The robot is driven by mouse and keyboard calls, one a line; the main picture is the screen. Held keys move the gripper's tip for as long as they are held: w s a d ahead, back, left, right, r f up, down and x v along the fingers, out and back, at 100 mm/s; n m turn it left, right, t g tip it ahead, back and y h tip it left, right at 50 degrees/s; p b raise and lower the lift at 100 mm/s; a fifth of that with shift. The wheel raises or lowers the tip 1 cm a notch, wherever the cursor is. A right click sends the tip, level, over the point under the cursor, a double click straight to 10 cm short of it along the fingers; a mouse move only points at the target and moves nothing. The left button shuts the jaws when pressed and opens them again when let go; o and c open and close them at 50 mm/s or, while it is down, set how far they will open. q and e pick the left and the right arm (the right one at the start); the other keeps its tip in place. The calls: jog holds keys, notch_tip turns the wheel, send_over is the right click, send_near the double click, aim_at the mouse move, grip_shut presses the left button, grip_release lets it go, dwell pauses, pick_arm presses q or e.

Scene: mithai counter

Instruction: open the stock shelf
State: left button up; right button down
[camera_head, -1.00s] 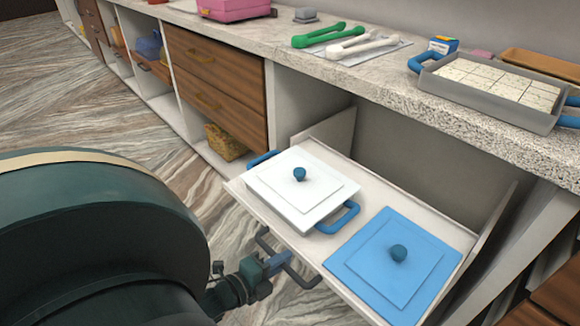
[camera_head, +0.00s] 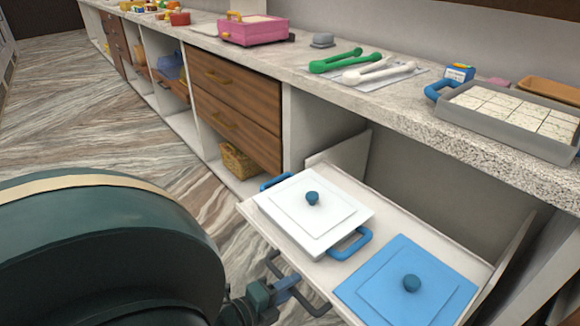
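The stock shelf (camera_head: 272,219) is a pale pull-out shelf under the counter, and it stands drawn out of its bay. On it sit a white lidded dish (camera_head: 330,222) with blue handles and a blue square lid (camera_head: 385,297) with a dark blue knob. A dark bar handle (camera_head: 312,303) is on the shelf's front. My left gripper (camera_head: 287,288) is at this handle, with its fingers around the bar and seemingly closed on it. My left arm covers the lower left. My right gripper is not in view.
The speckled counter (camera_head: 410,108) above holds green tongs (camera_head: 335,62), white tongs (camera_head: 380,72), a grey tray of white sweets (camera_head: 510,125) and a pink box (camera_head: 256,30). Wooden drawers (camera_head: 235,90) are to the left. The marbled floor (camera_head: 100,120) is clear.

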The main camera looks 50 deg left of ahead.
pick_arm(q)
jog(key=p+v, duration=0.2)
jog(key=v, duration=1)
jog(key=shift+s, duration=0.35)
